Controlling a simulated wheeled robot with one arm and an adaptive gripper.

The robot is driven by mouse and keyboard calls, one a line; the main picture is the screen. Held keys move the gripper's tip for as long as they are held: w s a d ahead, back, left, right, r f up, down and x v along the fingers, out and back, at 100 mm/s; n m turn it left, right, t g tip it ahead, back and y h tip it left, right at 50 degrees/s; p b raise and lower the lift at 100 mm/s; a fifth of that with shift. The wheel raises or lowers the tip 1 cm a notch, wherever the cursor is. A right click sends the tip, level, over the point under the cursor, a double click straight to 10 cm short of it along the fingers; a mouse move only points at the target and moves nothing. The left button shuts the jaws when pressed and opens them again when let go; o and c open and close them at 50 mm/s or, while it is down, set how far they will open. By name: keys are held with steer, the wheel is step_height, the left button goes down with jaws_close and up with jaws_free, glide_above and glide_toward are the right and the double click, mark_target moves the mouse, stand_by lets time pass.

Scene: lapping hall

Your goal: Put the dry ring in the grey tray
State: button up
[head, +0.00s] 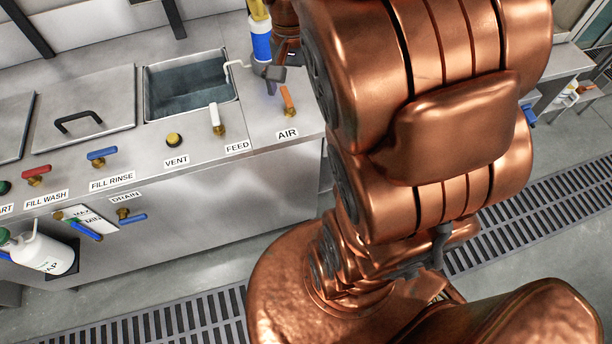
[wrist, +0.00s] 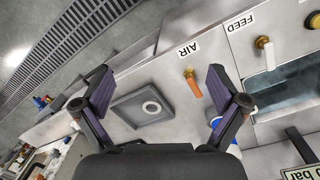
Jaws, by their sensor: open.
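In the wrist view, a small pale ring (wrist: 144,107) lies flat inside the square grey tray (wrist: 122,104). The tray rests on the steel counter. My gripper (wrist: 160,82) is open, with its two dark fingers spread wide and nothing between them. The fingers appear to either side of the tray, and the ring is apart from both. In the head view, part of my gripper (head: 268,72) shows above the counter near the AIR valve. My copper arm hides the tray and ring there.
An orange-handled AIR valve (wrist: 193,84) stands beside the tray, close to my right finger in the wrist view. A blue and white bottle (head: 261,40) stands behind my gripper. An open sink (head: 190,85) and white FEED lever (head: 214,116) lie left of it.

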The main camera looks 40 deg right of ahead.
steer(key=s+a+f+n, duration=0.1)
steer(key=s+a+n, duration=0.4)
steer(key=s, duration=0.3)
steer(key=s+a+f+n, duration=0.1)
steer(key=s+a+n, duration=0.3)
steer(key=s, duration=0.4)
steer(key=shift+a+n+g, duration=0.4)
steer(key=shift+a, duration=0.2)
